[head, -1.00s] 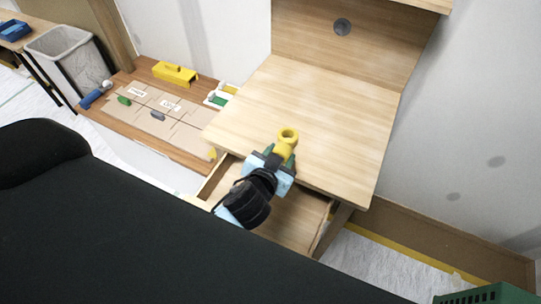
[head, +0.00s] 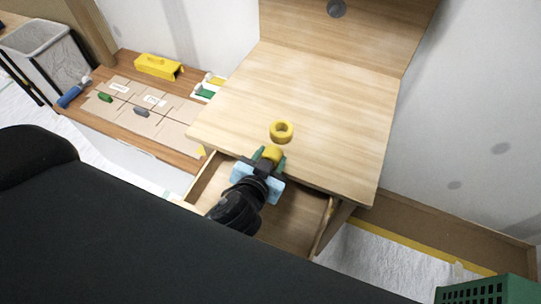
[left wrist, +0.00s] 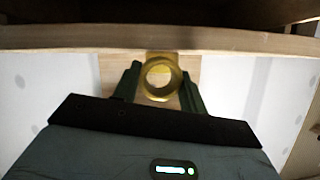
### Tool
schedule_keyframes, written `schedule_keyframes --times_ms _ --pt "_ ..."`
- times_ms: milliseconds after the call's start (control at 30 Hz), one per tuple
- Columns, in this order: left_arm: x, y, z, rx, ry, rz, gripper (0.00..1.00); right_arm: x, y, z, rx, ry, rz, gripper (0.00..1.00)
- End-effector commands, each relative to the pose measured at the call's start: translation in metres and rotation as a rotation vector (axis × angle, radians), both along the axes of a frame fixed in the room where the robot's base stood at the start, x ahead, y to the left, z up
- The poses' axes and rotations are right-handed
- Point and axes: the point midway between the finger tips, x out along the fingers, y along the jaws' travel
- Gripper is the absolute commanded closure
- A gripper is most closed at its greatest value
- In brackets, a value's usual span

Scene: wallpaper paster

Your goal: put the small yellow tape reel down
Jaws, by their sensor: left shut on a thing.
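My left gripper (head: 268,157) is shut on a small yellow tape reel (head: 273,154). It holds the reel near the front edge of the wooden desk, above the open drawer in the head view. In the left wrist view the yellow reel (left wrist: 160,79) sits between the two dark green fingers, its round hole facing the camera. My right gripper is not in view.
The open drawer (head: 300,220) looks empty where it shows. Most of the desk top is clear. A low board (head: 185,152) at left carries cardboard pieces, a yellow toolbox (head: 158,66) and a blue-handled tool (head: 73,92). A green crate (head: 490,291) stands at bottom right.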

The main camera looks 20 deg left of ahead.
Motion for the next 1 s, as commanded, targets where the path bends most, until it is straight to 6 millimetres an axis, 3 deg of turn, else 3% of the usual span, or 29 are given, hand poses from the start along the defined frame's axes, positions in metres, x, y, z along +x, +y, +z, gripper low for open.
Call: schedule_keyframes --times_ms 433,467,600,1000 --pt "0.0002 -0.0001 -0.0085 -0.001 -0.001 0.0 0.85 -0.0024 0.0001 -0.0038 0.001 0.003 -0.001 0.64" --pt "0.0003 0.0 -0.0081 0.0 -0.001 0.0 0.55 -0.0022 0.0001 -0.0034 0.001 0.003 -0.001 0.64" --pt "0.0005 0.0 -0.0074 0.0 -0.001 0.0 0.37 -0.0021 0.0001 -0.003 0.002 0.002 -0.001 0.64" --pt "0.001 0.0001 0.0008 0.001 -0.004 -0.001 0.36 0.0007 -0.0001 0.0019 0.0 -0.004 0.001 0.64"
